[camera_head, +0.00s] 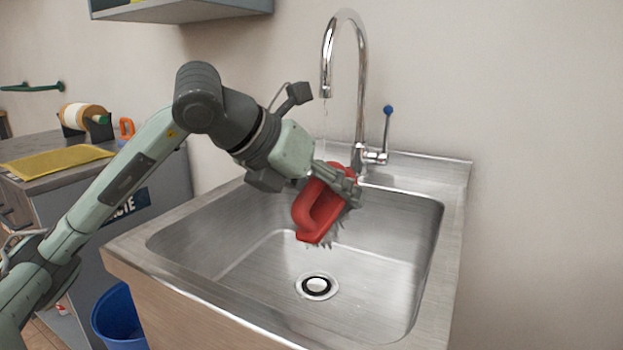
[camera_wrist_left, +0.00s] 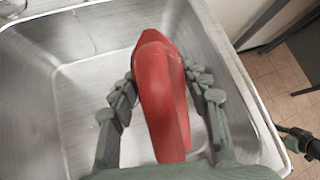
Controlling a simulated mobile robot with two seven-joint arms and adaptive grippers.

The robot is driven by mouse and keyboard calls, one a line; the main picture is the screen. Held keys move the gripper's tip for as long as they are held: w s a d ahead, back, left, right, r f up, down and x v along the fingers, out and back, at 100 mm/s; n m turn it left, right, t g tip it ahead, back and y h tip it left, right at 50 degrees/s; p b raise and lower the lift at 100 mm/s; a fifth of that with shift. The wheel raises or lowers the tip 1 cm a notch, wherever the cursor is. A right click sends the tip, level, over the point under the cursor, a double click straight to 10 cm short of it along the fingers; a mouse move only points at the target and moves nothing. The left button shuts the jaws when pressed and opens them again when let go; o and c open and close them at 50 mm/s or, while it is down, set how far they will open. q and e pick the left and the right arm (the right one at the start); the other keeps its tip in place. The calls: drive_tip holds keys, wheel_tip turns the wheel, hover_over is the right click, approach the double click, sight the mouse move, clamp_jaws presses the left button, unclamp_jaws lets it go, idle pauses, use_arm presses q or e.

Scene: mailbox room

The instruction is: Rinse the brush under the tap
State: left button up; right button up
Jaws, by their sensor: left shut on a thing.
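The red brush (camera_head: 313,212) is held tilted over the sink basin (camera_head: 400,230), with its grey bristles facing right and down. My left gripper (camera_head: 341,187) is shut on the brush's red body. In the left wrist view the brush (camera_wrist_left: 163,95) sits between the two fingers of my left gripper (camera_wrist_left: 163,88). The chrome tap (camera_head: 345,60) arches above, with its spout to the upper left of the gripper. A thin trickle of water shows just below the spout; where it lands is hidden behind the gripper.
The tap lever (camera_head: 387,130) with a blue knob stands right of the tap. The drain (camera_head: 317,286) is open to view below the brush. A grey counter (camera_head: 60,150) with a tape roll (camera_head: 82,115) is at left. A blue bin (camera_head: 118,318) stands on the floor.

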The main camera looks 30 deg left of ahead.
use_arm(q)
drive_tip(key=s+r+p, duration=0.1)
drive_tip(key=s+d+r+p, duration=0.1)
drive_tip(key=shift+s+d+r, duration=0.1)
drive_tip(key=shift+d+r, duration=0.2)
drive_tip(key=shift+s+d+r, duration=0.15)
drive_tip(key=shift+s+d, duration=0.05)
drive_tip(key=shift+s, duration=0.1)
